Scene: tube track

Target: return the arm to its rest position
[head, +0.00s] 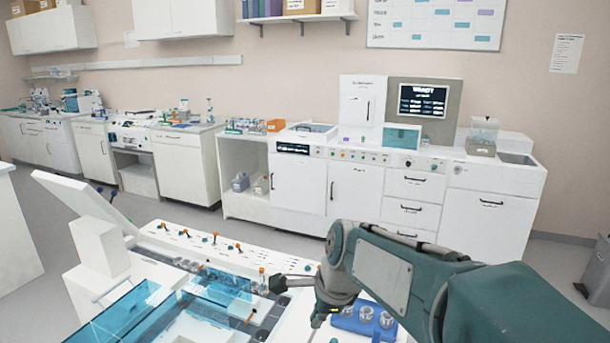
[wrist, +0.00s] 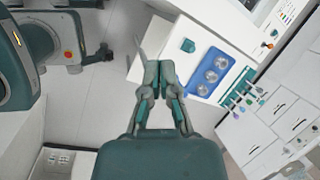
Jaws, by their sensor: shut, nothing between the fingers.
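My green arm reaches in from the lower right of the head view and bends down at its elbow. A blue rack (head: 345,322) with several pale round cups stands just right of the gripper. The same blue rack (wrist: 193,92) shows to the right of the fingers in the wrist view. I cannot tell whether the gripper touches a lever.
The machine has a transparent blue cover (head: 120,325) and a raised white lid (head: 80,192) at left. White cabinets (head: 375,190) with a screen (head: 422,101) line the back wall. Grey floor (wrist: 100,105) lies clear left of the fingers in the wrist view.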

